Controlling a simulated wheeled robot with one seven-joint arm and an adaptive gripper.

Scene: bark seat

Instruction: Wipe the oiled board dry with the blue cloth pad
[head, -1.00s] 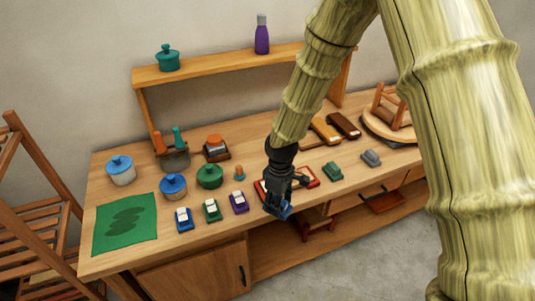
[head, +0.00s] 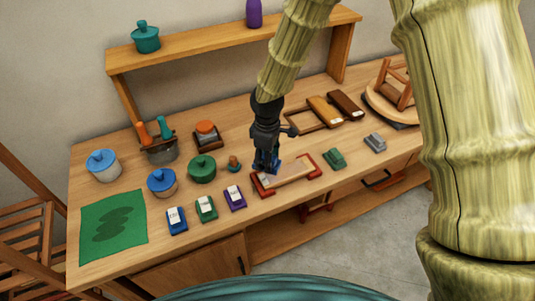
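A pale brown board (head: 290,173) lies between red end pieces on the front middle of the workbench; I take it for the oiled board. My gripper (head: 266,168) points down at the board's back left end. It is shut on a small blue thing, which looks like the blue cloth pad (head: 273,164). The pad is low, at or just over the board; I cannot tell if it touches. The fingers hide part of the pad.
Blue, green and purple labelled blocks (head: 206,207) stand left of the board, with lidded pots (head: 202,169) behind. Green (head: 334,158) and grey (head: 375,142) blocks stand to its right. A green mat (head: 113,226) lies at the left. A shelf (head: 220,47) runs above the back.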

